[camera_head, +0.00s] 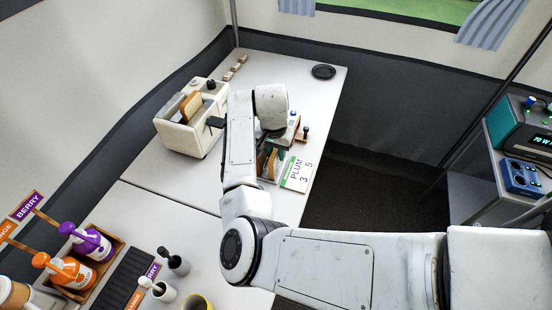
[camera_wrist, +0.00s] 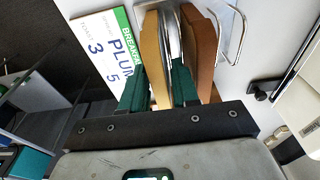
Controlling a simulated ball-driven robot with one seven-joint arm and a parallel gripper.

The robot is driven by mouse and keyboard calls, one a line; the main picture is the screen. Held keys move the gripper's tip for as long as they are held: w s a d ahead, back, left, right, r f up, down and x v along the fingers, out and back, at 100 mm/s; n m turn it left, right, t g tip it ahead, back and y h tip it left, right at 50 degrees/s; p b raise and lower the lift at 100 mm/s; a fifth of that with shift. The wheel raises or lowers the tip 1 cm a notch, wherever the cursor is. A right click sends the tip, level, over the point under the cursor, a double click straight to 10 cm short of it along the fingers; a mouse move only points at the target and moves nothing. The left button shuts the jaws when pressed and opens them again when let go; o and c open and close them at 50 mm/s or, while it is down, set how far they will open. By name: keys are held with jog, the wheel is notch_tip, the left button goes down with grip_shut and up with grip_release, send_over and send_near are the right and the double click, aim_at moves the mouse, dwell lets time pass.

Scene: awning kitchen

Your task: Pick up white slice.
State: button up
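The white slice is a pale tan bread slice (camera_wrist: 154,60) standing on edge in a wire rack, seen in the wrist view beside a darker brown slice (camera_wrist: 203,48). The lower part of the slice is hidden between the fingers and behind the palm. In the head view the gripper is partly hidden by my arm, with slices (camera_head: 272,165) beside it.
A dark round plate (camera_head: 324,71) lies at the far end. Sauce bottles (camera_head: 88,241) stand front left. The table's right edge is near.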

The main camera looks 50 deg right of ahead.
jog(key=c, duration=0.5)
